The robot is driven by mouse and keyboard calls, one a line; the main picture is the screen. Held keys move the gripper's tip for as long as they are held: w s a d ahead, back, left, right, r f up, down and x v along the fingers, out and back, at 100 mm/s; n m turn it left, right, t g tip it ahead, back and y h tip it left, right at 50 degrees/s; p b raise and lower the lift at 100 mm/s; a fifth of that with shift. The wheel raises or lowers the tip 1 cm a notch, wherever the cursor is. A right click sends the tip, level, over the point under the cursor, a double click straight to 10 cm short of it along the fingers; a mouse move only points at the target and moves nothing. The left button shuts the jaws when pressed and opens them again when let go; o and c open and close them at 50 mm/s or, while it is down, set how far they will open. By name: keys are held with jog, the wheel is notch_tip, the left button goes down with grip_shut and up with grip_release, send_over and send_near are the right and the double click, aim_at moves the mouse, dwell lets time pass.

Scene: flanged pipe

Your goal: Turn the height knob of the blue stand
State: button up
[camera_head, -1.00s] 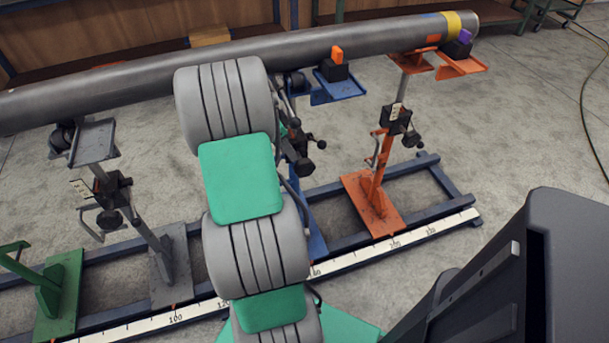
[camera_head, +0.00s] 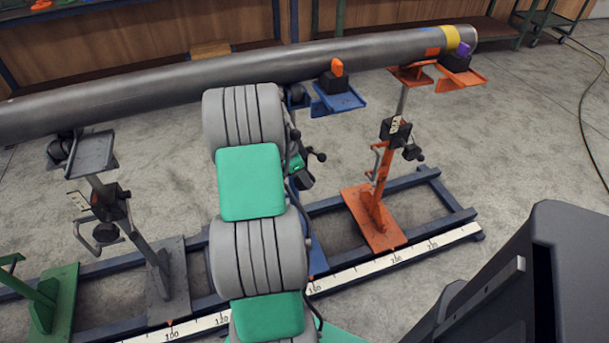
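The blue stand shows its tray (camera_head: 338,100) beneath the pipe (camera_head: 200,82), with an orange piece (camera_head: 337,67) on a black block there. My arm's grey and green links cover most of its post and foot. A small dark knob-like end (camera_head: 319,156) shows just right of my arm at the blue stand's mid-height. I cannot tell for sure that it is the height knob. Dark and green parts just below it are partly hidden. My gripper's fingers are hidden behind my arm, so whether they touch the knob does not show.
An orange stand (camera_head: 378,190) with a black clamp and knob is to the right. A grey stand (camera_head: 145,235) and a green stand (camera_head: 50,298) are to the left. The stands sit on a blue rail frame (camera_head: 420,182) with a white scale (camera_head: 400,258). Open floor lies right.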

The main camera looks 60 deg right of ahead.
grip_shut()
jog(key=shift+d, duration=0.1)
dwell(0.4)
jog(key=g+h+b, duration=0.2)
jog(key=w+a, duration=0.1)
jog(key=shift+f+g+h+b, duration=0.3)
jog(key=shift+g+h+b, duration=0.1)
jog(key=g+h+b, duration=0.2)
jog(key=shift+w+a+f+b, duration=0.15)
jog(key=shift+a+f+b, duration=0.05)
jog(key=shift+b, duration=0.15)
jog(key=shift+a+g+h+b, duration=0.1)
jog(key=shift+g+h+b, duration=0.8)
jog(key=shift+w+r, duration=0.1)
jog(key=shift+o, duration=1.2)
grip_release()
